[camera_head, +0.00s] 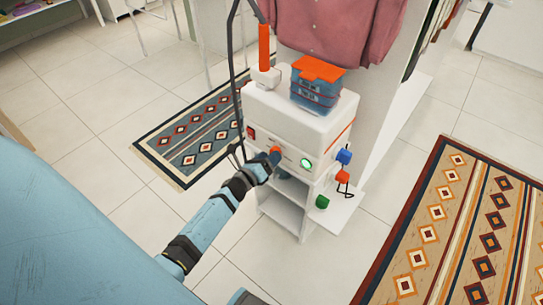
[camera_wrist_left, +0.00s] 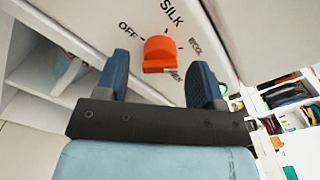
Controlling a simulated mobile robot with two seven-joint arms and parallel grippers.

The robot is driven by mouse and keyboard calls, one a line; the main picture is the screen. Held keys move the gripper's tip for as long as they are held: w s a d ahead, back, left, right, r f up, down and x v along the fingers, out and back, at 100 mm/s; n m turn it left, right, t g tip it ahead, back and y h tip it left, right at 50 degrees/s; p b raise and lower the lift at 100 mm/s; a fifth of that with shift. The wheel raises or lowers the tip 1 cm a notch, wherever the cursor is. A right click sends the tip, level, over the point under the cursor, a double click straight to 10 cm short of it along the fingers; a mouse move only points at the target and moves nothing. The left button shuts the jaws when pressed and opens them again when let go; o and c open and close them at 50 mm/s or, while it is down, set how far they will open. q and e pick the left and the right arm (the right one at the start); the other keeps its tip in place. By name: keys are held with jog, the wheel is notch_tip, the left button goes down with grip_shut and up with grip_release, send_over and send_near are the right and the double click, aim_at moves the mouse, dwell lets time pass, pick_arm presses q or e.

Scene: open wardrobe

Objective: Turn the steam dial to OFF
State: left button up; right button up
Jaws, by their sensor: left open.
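The orange steam dial (camera_head: 276,150) is on the front of the white steamer unit (camera_head: 287,118). In the left wrist view the dial (camera_wrist_left: 159,52) is close, with the labels OFF, SILK and WOOL around it and a partly hidden label below. Which label it points to I cannot tell for sure. My left gripper (camera_head: 268,159) is at the front panel by the dial. Its two blue fingers (camera_wrist_left: 160,66) are open, one on each side of the dial, with visible gaps between fingers and knob. My right gripper is not in view.
A red switch (camera_head: 251,133) and a green-lit button (camera_head: 306,164) flank the dial. A blue tank with an orange lid (camera_head: 318,72) stands on top. A blue knob (camera_head: 344,156) and a green one (camera_head: 322,202) are at the right. Patterned rugs (camera_head: 470,230) lie on the tiled floor.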

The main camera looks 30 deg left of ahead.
pick_arm(q)
jog(key=shift+w+d, duration=0.1)
jog(key=shift+w, duration=0.7)
jog(key=c, duration=0.9)
